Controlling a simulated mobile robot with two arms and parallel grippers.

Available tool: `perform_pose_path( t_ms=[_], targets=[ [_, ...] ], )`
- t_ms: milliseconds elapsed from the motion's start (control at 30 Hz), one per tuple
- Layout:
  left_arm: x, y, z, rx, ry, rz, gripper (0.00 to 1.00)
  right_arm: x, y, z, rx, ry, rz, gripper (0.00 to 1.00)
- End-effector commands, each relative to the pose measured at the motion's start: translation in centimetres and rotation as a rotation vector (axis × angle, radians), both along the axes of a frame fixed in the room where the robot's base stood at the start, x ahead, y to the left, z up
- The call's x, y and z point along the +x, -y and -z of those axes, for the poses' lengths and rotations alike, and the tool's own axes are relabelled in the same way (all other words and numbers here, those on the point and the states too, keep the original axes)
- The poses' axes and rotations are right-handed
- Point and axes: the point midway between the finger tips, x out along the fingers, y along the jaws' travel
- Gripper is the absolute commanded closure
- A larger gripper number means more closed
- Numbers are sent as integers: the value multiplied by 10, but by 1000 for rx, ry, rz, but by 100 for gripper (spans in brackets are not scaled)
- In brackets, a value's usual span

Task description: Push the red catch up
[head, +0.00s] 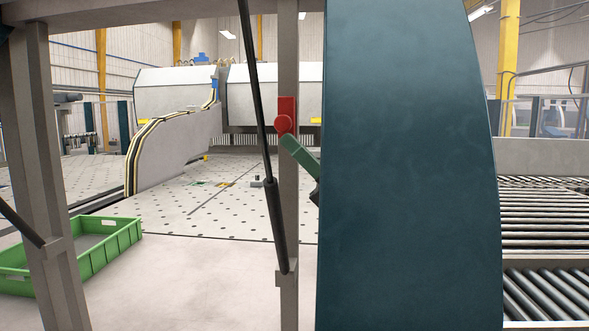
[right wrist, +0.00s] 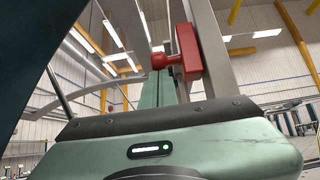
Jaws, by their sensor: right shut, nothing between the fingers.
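The red catch (head: 287,106) is a block with a round knob, mounted on a grey upright post in the head view. In the right wrist view the red catch (right wrist: 188,53) shows from below, its round knob sticking out to the left. My right gripper (head: 287,141) is shut and empty. Its green tip is just below the knob; I cannot tell whether they touch. In the right wrist view the gripper's green fingers (right wrist: 160,90) point up toward the knob. My left gripper is not in view.
The grey post (head: 288,210) stands in front of the perforated machine table (head: 235,205). A dark strut (head: 266,150) slants close to the post. A green crate (head: 110,252) is at the lower left. Roller conveyors (head: 545,220) are at the right.

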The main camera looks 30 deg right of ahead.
Motion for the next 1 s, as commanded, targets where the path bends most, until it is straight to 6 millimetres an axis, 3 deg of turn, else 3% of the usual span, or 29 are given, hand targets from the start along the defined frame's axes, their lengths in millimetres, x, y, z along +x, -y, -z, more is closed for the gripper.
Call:
perform_pose_path(
  t_ms=[100,467,1000],
  targets=[
    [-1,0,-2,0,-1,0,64,0,0,-12,0,-1,1,100],
    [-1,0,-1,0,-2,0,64,0,1,-12,2,0,1,100],
    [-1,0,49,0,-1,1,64,-30,43,44,1,-3,1,100]
  ],
)
